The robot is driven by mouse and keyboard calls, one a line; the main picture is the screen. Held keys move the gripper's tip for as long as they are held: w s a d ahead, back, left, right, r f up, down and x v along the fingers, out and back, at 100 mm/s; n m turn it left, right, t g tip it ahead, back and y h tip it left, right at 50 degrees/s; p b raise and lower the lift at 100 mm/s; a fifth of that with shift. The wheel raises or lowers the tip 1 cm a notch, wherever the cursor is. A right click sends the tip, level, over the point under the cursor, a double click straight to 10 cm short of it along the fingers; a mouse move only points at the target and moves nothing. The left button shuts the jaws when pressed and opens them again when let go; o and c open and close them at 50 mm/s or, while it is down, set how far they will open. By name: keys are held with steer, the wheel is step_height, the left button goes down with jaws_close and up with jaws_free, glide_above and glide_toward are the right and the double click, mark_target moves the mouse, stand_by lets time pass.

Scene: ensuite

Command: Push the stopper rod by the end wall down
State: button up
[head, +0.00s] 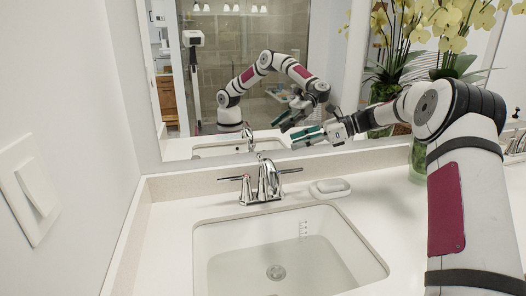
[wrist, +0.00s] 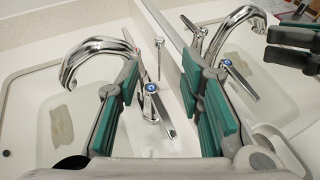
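The chrome faucet (head: 265,182) stands behind the sink by the left end wall. In the wrist view, the stopper rod (wrist: 158,62) is a thin upright chrome rod with a small knob, seen between my fingers. It stands behind the faucet spout (wrist: 85,55) and beyond the handle with the blue mark (wrist: 165,112). I cannot make the rod out clearly in the head view. My gripper (head: 307,138) is above the counter, to the right of the faucet and near the mirror. In the wrist view, its teal-padded fingers (wrist: 160,95) are apart with nothing held between them.
The sink (head: 240,262) seems to hold clear water over its drain (head: 276,273). A soap dish (head: 330,189) sits right of the faucet. The mirror (head: 205,90) rises close behind and reflects my arm. A glass vase (head: 417,162) with yellow orchids stands at the right.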

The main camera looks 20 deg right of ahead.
steer(key=x, duration=1.2)
steer(key=shift+a+f, duration=0.1)
steer(key=shift+f, duration=0.1)
jaws_close()
